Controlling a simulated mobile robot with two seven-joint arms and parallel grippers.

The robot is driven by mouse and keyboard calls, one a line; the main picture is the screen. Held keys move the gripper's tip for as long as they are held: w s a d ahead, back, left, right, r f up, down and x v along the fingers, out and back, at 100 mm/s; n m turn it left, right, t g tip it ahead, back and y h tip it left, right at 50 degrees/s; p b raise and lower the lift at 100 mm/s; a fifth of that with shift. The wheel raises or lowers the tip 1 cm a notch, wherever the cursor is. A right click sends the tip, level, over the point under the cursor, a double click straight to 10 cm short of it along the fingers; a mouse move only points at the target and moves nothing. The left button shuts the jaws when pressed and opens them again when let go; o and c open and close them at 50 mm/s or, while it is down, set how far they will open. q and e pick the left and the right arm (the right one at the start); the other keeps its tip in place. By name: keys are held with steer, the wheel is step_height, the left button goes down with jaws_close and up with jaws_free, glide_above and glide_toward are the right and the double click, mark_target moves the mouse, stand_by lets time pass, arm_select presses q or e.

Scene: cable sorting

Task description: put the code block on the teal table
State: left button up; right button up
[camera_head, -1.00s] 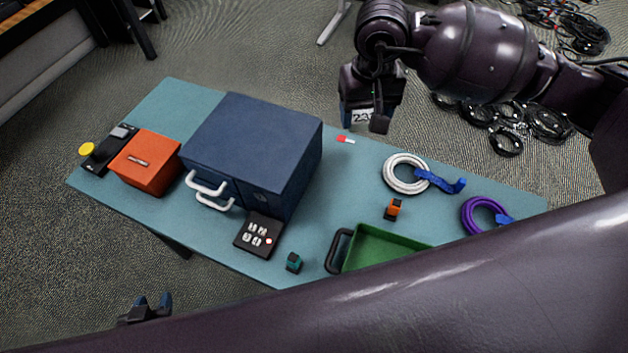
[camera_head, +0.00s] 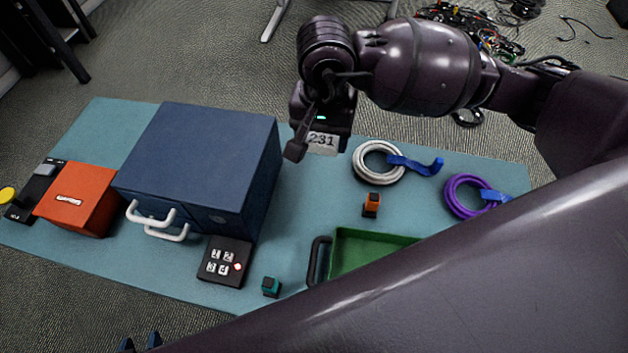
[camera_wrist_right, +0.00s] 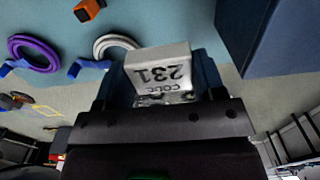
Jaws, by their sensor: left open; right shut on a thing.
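My left gripper (camera_head: 138,343) is open and empty at the bottom left edge, in front of the table, mostly cut off.
A blue cabinet (camera_head: 200,150) with white handles, a keypad (camera_head: 226,262) and an orange box (camera_head: 75,200) fill the left. A green tray (camera_head: 370,245), an orange block (camera_head: 371,205), a teal block (camera_head: 271,287), a white coil (camera_head: 366,162) and a purple coil (camera_head: 455,200) are right.

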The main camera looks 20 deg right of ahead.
steer(key=b, duration=0.2)
glide_above(320, 190)
step_height(320, 190, down, 9)
steer(key=shift+s+r, duration=0.1)
steer(key=shift+f, duration=0.45)
step_height(320, 190, down, 5)
steer(key=shift+r+b, duration=0.1)
steer(key=shift+b, duration=0.3)
steer(key=shift+f, duration=0.35)
steer(key=shift+f, duration=0.1)
steer(key=o, duration=0.5)
steer(key=shift+f, duration=0.1)
steer(key=shift+c, duration=0.2)
steer(key=o, duration=0.5)
steer(key=shift+c, duration=0.2)
